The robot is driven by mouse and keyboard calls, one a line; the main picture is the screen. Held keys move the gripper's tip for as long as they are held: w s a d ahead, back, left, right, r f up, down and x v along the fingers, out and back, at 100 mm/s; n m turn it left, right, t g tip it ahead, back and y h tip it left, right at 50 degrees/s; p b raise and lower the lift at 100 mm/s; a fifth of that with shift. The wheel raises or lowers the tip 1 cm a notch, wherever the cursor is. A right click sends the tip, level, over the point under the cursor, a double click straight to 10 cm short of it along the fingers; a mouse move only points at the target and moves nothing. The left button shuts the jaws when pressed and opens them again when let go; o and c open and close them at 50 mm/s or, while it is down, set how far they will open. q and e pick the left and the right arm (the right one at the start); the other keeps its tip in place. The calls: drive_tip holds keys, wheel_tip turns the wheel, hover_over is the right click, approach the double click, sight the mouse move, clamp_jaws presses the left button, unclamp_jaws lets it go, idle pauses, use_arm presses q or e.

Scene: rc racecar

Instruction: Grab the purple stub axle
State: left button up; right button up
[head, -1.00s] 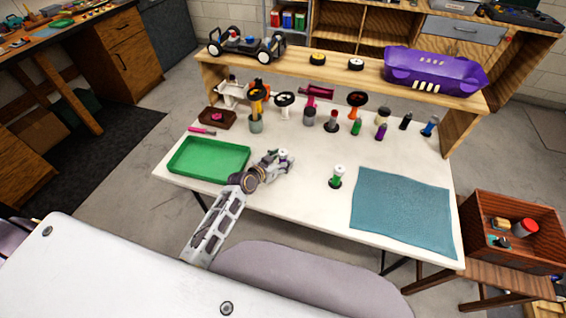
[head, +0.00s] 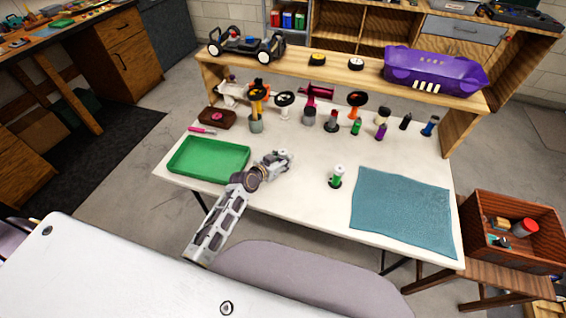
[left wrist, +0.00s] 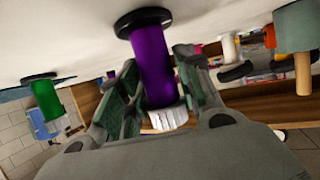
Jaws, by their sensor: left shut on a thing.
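The purple stub axle (left wrist: 153,65) stands between the fingers of my left gripper (left wrist: 150,92) in the left wrist view. It has a black disc at the table end and a white ribbed cap at the other end. My left gripper is shut on its purple shaft. The disc appears to rest on the white tabletop. In the head view my left gripper (head: 285,158) is low over the table, right of the green tray, and hides the purple shaft. My right gripper is not in view.
A green stub axle (head: 337,177) stands to the right of my left gripper. The green tray (head: 208,172) lies to the left and a blue mat (head: 403,210) to the right. Several parts stand along the back, below a wooden shelf (head: 335,74) with a purple car body (head: 433,70).

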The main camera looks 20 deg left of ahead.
use_arm(q)
drive_tip(key=shift+c, duration=0.7)
drive_tip(key=shift+r, duration=0.15)
wheel_tip(320, 180, up, 10)
drive_tip(key=shift+f+p, duration=0.15)
drive_tip(key=shift+p, duration=0.25)
drive_tip(key=shift+w, duration=0.15)
